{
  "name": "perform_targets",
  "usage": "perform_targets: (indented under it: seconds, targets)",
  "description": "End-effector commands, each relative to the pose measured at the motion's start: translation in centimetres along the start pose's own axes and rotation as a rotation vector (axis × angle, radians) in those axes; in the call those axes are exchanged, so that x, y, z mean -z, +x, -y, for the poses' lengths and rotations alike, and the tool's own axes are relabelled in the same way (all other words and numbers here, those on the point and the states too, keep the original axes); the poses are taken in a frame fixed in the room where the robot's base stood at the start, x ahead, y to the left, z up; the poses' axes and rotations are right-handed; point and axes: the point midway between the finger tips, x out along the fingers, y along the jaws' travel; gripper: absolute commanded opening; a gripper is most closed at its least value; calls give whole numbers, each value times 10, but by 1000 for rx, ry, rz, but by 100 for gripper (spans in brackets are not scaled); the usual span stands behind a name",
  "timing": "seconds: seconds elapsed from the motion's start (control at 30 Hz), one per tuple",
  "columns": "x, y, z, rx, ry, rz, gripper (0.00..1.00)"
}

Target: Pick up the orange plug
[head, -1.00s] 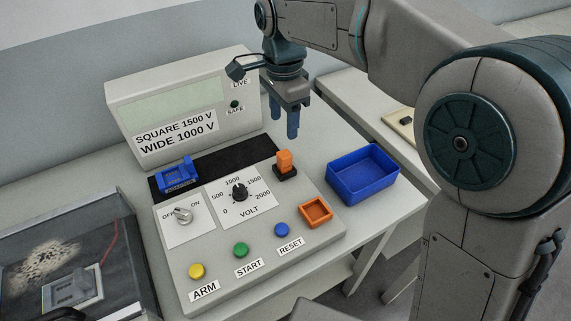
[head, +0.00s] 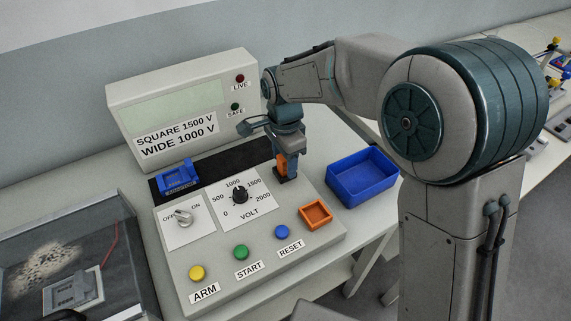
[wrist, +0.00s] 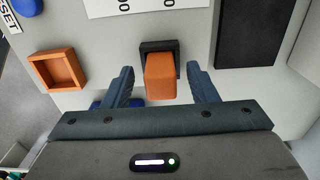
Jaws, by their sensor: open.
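The orange plug (head: 282,165) stands upright in a black socket on the right part of the sloping control panel. In the wrist view the orange plug (wrist: 160,76) sits between the two blue fingers of my gripper (wrist: 162,82), with a gap visible on each side. The black socket (wrist: 158,46) shows behind it. My gripper (head: 287,165) is open and lowered around the plug, its fingers partly hiding it in the head view.
An empty orange square holder (head: 316,213) and several coloured buttons lie nearer the panel's front. A blue bin (head: 390,180) stands to the right. A display box (head: 183,110) rises behind.

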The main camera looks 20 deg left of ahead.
Motion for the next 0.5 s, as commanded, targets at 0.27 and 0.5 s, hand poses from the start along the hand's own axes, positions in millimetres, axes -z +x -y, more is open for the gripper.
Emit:
perform_targets:
  seconds: [0.27, 0.5]
  targets:
    - [0, 0, 0, 1, -1, 0, 25]
    - [0, 0, 0, 1, 0, 0, 4]
